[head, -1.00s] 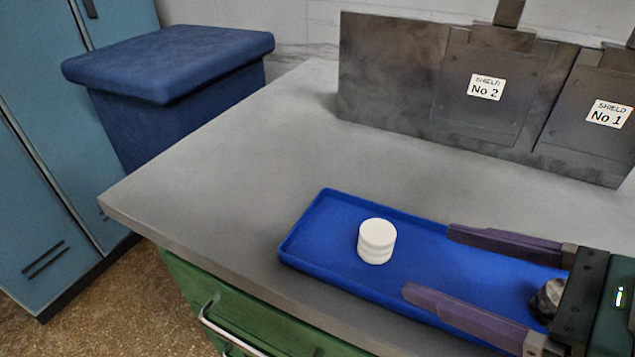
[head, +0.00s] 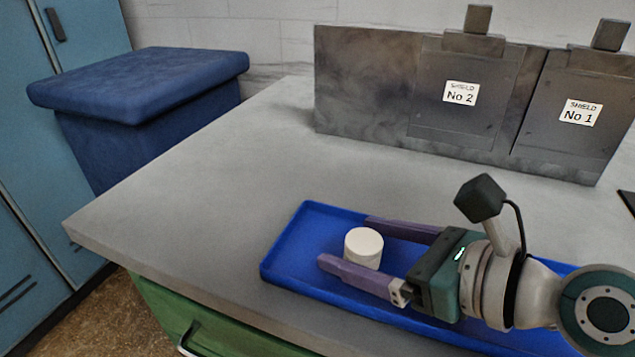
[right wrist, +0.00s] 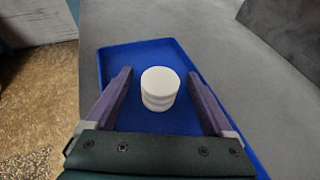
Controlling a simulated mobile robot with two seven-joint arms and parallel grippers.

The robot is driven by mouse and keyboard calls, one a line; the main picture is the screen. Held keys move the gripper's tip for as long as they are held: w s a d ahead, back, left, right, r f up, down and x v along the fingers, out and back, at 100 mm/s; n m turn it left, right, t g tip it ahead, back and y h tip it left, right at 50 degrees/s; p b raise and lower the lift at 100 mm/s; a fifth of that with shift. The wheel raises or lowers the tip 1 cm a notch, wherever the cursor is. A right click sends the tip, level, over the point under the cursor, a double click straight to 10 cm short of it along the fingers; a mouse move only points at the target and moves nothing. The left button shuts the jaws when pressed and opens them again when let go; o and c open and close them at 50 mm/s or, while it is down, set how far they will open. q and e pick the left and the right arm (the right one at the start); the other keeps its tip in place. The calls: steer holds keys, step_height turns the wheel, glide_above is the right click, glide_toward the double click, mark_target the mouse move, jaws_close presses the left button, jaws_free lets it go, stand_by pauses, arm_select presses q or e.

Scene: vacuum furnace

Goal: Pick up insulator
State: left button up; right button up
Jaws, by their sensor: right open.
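The insulator (head: 363,247) is a short white ribbed cylinder standing upright in the blue tray (head: 290,247). In the right wrist view the insulator (right wrist: 159,88) stands between the two purple fingers, towards their tips, with a gap on each side. My right gripper (head: 345,240) is open and comes in from the right, low over the tray. One finger lies on the near side of the insulator and hides part of its lower body in the head view; the other lies on the far side. My left gripper is not in view.
The tray lies on a grey worktop (head: 200,200) with free room to its left. A dark metal stand with shields No 2 (head: 465,100) and No 1 (head: 575,110) is behind. A blue box (head: 140,110) and blue cabinet (head: 20,150) stand at the left.

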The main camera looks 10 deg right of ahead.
steer(key=shift+c, duration=0.3)
jaws_close()
stand_by(0.5)
